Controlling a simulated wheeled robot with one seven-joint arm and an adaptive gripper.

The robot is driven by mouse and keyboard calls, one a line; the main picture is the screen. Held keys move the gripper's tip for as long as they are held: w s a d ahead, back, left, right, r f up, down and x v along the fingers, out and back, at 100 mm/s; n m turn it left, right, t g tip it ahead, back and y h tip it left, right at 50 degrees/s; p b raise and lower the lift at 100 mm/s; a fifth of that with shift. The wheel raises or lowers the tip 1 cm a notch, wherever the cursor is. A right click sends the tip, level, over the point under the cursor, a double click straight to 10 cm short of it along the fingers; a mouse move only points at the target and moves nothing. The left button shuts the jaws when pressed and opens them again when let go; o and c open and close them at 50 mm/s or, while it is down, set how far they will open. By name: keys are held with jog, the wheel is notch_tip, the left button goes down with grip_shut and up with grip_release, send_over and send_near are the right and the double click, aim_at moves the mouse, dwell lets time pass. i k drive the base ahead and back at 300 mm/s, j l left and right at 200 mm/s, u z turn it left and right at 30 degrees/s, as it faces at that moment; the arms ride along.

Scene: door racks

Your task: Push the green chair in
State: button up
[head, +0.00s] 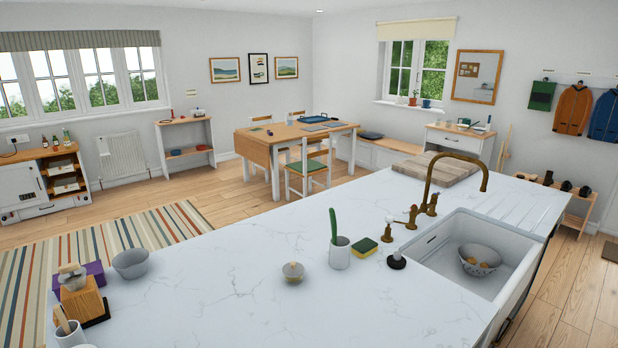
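The green chair (309,169) is a white-framed chair with a green seat. It stands at the near side of the wooden dining table (272,137), beyond the kitchen counter. My gripper is not in view.
A white marble counter (235,262) with a sink (430,262) fills the foreground between me and the table. Open wooden floor (232,196) lies left of the chair, with a striped rug (130,235) farther left. A bench (385,155) stands right of the table.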

aim_at(305, 168)
jog(key=l+z, duration=0.2)
jog(key=z, duration=2.6)
jog(key=i+u, duration=0.5)
jog(key=i, duration=0.2)
jog(key=i+l+u, duration=0.25)
jog(key=i+u, duration=0.2)
jog(key=i, duration=0.2)
jog(key=i+u, duration=0.15)
jog(key=i, duration=3.95)
jog(key=i+u, duration=0.2)
jog(key=i, duration=0.3)
jog(key=i+l+u, duration=0.15)
jog(key=i, duration=0.35)
jog(key=i+l+u, duration=0.2)
jog(key=i, duration=0.25)
jog(key=i+l+u, duration=0.15)
jog(key=i, duration=0.35)
jog(key=i+j+u, duration=0.25)
jog(key=u, duration=0.15)
jog(key=i+j+u, duration=0.15)
jog(key=i+u, duration=0.55)
jog(key=u, duration=0.15)
jog(key=i+u, duration=0.4)
jog(key=i+l+u, duration=0.15)
jog(key=u, duration=0.25)
jog(key=i+l+u, duration=0.1)
jog(key=i+u, duration=0.15)
jog(key=i, duration=1.9)
